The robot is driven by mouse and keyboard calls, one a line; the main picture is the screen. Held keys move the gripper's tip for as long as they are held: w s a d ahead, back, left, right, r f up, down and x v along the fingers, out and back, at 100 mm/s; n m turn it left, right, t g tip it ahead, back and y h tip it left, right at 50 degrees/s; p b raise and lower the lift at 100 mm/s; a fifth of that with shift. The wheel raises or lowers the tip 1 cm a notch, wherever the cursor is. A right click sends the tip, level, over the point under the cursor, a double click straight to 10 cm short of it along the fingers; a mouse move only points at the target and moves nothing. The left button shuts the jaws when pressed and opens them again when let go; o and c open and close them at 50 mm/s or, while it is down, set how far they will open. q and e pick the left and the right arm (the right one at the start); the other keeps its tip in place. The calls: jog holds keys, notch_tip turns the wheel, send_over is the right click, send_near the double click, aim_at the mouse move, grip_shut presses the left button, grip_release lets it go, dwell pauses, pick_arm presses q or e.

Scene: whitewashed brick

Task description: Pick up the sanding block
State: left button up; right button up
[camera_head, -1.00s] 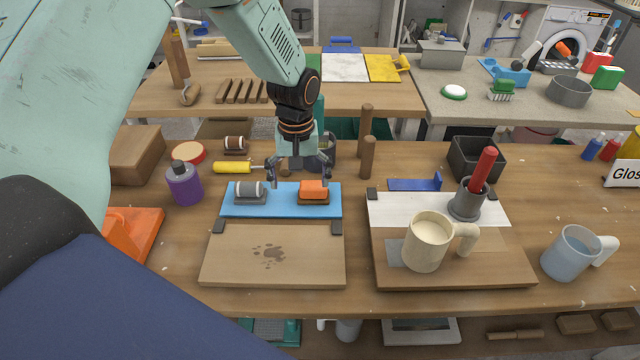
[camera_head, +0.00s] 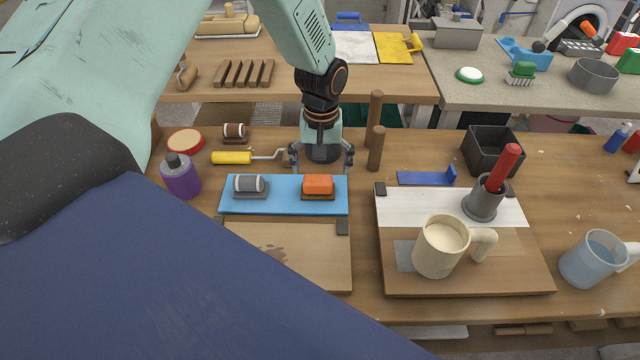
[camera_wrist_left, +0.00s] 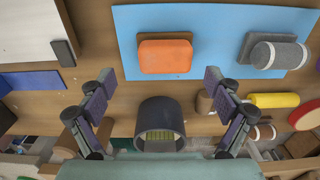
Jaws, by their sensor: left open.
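An orange-topped block with a brown base (camera_head: 318,187), which looks like the sanding block, sits on the right half of a blue mat (camera_head: 283,202). My left gripper (camera_head: 321,165) is open and empty, pointing down just behind the block, with one finger to each side of its line. In the left wrist view the orange block (camera_wrist_left: 165,56) lies between and beyond the open fingertips (camera_wrist_left: 158,76), apart from both. The exact height of the fingers over the table is hard to tell. My right gripper is not in view.
A grey block with a rounded, white-banded top (camera_head: 249,186) shares the mat on the left. Wooden pegs (camera_head: 376,148) stand right of the gripper; a yellow-handled roller (camera_head: 232,158) lies left. A cream mug (camera_head: 440,246) stands further right.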

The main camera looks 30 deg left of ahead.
aim_at(318, 179)
pick_arm(q)
jog(key=f, duration=0.2)
jog(key=s+f, duration=0.1)
jog(key=shift+a+f, duration=0.3)
jog(key=shift+f, duration=0.35)
jog(key=shift+w+d+f, duration=0.15)
jog(key=shift+w+f, duration=0.05)
jog(key=shift+w, duration=0.05)
jog(key=shift+s, duration=0.1)
jog(key=c, duration=0.4)
jog(key=shift+r, duration=0.1)
jog(key=c, duration=0.9)
